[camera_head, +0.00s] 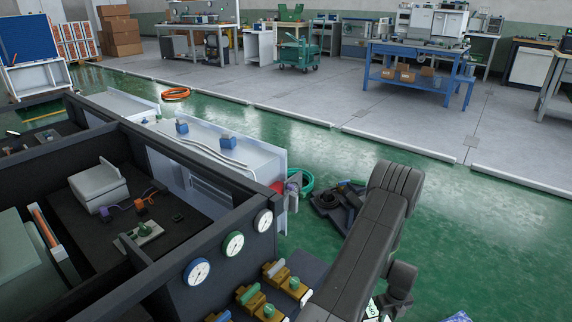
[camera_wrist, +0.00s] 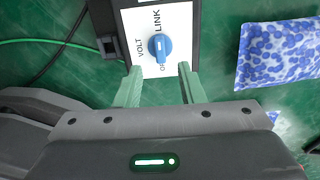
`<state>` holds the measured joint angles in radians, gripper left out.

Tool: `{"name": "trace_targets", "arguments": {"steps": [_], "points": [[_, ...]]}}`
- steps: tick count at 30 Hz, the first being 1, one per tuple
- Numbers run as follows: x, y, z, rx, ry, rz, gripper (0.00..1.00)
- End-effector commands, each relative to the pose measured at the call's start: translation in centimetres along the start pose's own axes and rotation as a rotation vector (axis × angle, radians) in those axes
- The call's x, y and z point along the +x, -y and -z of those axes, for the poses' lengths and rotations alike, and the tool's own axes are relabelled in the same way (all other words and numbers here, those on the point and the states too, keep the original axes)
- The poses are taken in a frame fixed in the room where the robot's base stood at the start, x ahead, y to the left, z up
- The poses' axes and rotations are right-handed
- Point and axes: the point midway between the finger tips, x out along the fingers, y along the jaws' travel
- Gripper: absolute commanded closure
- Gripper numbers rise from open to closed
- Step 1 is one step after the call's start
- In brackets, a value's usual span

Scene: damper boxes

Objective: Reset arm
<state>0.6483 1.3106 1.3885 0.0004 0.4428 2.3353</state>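My arm (camera_head: 368,235) reaches in from the bottom of the head view, with its dark grey links bent at the right of the dark box. My gripper (camera_wrist: 158,76) shows in the wrist view with two pale green fingers spread apart and nothing between them. In front of the fingertips is a white panel (camera_wrist: 178,25) with a blue rotary knob (camera_wrist: 160,47) and the lettering VOLT and LINK. The fingertips are close to the panel's lower edge; I cannot tell whether they touch it. The gripper's fingers are not clearly visible in the head view.
A dark compartmented box (camera_head: 165,225) with round gauges (camera_head: 197,271) and several small brass-coloured valves (camera_head: 276,270) stands at the left. A blue-spotted cloth or bag (camera_wrist: 280,52) lies right of the panel. Cables run at the panel's left. Green floor (camera_head: 480,225) is open to the right.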

Motion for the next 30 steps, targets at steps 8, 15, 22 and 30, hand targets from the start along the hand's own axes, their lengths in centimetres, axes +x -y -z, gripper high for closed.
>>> {"name": "trace_targets", "arguments": {"steps": [8, 15, 22, 30], "points": [[5.1, 0.0, 0.0, 0.0, 0.0, 0.0, 0.65], [6.6, 0.0, 0.0, 0.0, 0.001, 0.001, 0.65], [6.5, 0.0, 0.0, -0.003, 0.0, 0.001, 0.65], [5.6, 0.0, 0.0, 0.0, 0.001, 0.001, 0.65]]}}
